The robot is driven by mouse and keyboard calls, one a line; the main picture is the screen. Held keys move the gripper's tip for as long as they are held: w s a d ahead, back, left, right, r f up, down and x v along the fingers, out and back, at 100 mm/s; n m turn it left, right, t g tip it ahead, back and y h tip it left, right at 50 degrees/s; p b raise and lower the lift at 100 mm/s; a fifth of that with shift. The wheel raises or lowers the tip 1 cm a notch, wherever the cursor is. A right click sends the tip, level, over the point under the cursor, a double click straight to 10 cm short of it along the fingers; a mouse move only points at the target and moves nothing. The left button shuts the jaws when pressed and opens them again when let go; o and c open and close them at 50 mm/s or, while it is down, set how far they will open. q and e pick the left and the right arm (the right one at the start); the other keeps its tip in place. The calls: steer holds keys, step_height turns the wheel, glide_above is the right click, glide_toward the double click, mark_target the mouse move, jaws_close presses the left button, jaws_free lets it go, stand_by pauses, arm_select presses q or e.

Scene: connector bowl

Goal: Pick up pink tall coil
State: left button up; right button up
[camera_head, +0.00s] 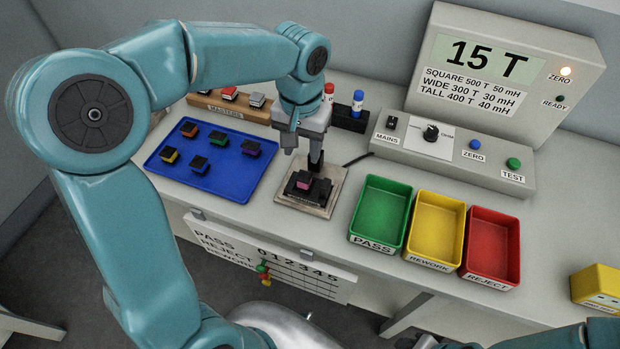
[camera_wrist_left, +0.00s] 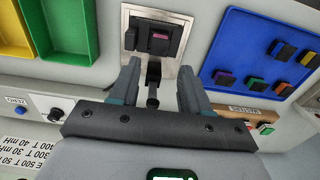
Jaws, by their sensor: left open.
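The pink coil (camera_head: 303,185), with a dark body, sits in the black holder of the square test plate (camera_head: 284,198). It also shows in the left wrist view (camera_wrist_left: 160,36), between and beyond my fingers. My left gripper (camera_head: 316,163) is open, pointing down just above and behind the coil. In the left wrist view its two fingers (camera_wrist_left: 158,80) are spread wide with nothing held between them. Whether a fingertip touches the holder I cannot tell. My right gripper is outside both views.
A blue tray (camera_head: 237,188) with several coloured coils lies left of the plate. Green (camera_head: 379,210), yellow (camera_head: 435,228) and red (camera_head: 491,245) bins stand to the right. A tester panel (camera_head: 455,155) stands behind; a pen holder (camera_head: 350,116) is behind the plate.

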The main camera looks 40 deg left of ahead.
arm_select(q)
glide_above(302, 181)
steer(key=f, duration=0.5)
steer(key=shift+w+a+f, duration=0.2)
steer(key=shift+a+f, duration=0.05)
steer(key=shift+s+d+f, duration=0.1)
steer(key=shift+d+f, duration=0.05)
steer(key=shift+f, duration=2.85)
steer(key=shift+d, duration=0.1)
steer(key=c, duration=0.7)
